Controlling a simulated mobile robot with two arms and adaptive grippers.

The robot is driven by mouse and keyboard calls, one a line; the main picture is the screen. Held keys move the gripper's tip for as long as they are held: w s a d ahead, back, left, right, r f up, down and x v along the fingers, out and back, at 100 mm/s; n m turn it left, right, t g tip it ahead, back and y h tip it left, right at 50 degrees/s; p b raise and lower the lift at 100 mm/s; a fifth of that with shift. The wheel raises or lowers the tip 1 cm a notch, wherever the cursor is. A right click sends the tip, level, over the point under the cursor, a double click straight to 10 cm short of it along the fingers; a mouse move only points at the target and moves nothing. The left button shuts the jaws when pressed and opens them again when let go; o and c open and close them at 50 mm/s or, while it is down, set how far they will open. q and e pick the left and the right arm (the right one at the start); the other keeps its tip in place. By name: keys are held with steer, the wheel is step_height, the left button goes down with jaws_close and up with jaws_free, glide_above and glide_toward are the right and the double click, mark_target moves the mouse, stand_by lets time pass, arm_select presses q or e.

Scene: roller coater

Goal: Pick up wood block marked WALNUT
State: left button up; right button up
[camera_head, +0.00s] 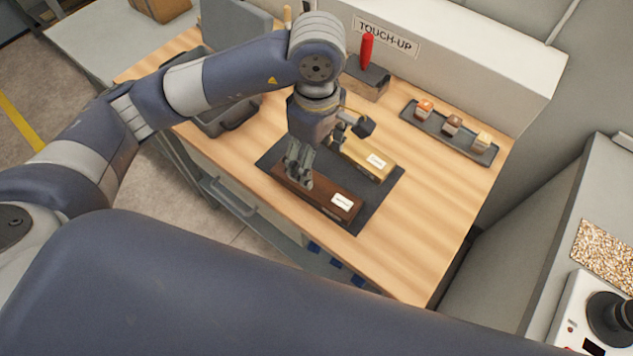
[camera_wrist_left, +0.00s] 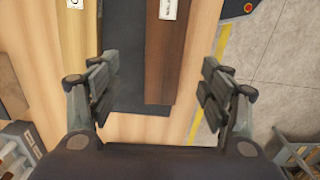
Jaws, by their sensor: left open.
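A dark brown wood block (camera_head: 322,196) with a white label lies flat on a dark mat (camera_head: 376,205) on the bench. Its label is too small to read surely. A lighter tan block (camera_head: 362,161), also labelled, lies beside it. My left gripper (camera_head: 331,154) is open above the blocks, with one finger over the dark block and hiding part of it. In the left wrist view, the dark block (camera_wrist_left: 172,55) lies between the open fingers (camera_wrist_left: 160,90), with nothing gripped. The tan block (camera_wrist_left: 80,35) is to its left. My right gripper is not in view.
A grey tray (camera_head: 450,134) with several small blocks sits at the back right. A box with a red-handled tool (camera_head: 367,52) stands behind the mat. A grey open bin (camera_head: 222,118) is at the left.

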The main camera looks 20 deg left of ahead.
mark_target(316, 185)
arm_select(q)
step_height(316, 185, down, 3)
steer(key=shift+s+f+p, duration=0.1)
steer(key=shift+f+p, duration=0.05)
steer(key=shift+p, duration=0.15)
steer(key=shift+f+p, duration=0.35)
steer(key=shift+f, duration=0.1)
steer(key=f, duration=0.1)
steer(key=f+p, duration=0.2)
steer(key=f, duration=0.1)
steer(key=shift+s, duration=0.35)
steer(key=shift+w+f, duration=0.1)
steer(key=shift+f, duration=0.2)
steer(key=c, duration=1.3)
